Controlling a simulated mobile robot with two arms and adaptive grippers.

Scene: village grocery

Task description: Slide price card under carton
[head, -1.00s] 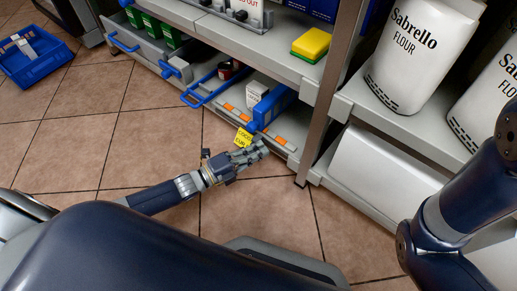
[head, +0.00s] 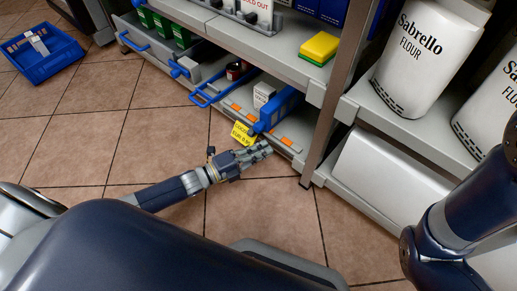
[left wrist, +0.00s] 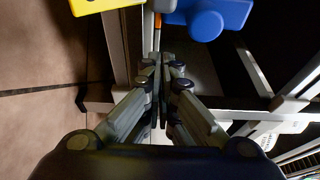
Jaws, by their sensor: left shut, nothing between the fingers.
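The yellow price card (head: 242,132) with black print stands tilted at the front edge of the bottom shelf, just left of my left gripper. My left gripper (head: 268,148) is shut and empty, its fingers pointing right along that edge. In the left wrist view the shut fingertips (left wrist: 161,60) point up the picture, and part of the yellow card (left wrist: 92,5) shows apart from them at top left. A small white carton (head: 263,94) stands on the bottom shelf behind a blue handle-like part (head: 280,109). The carton's base is hidden. My right gripper is out of view.
A shelf post (head: 325,130) stands right of my left gripper. Orange label strips (head: 284,141) lie along the bottom shelf edge. A yellow sponge (head: 319,48) and flour bags (head: 416,50) sit higher up. A blue crate (head: 42,56) is on otherwise clear floor.

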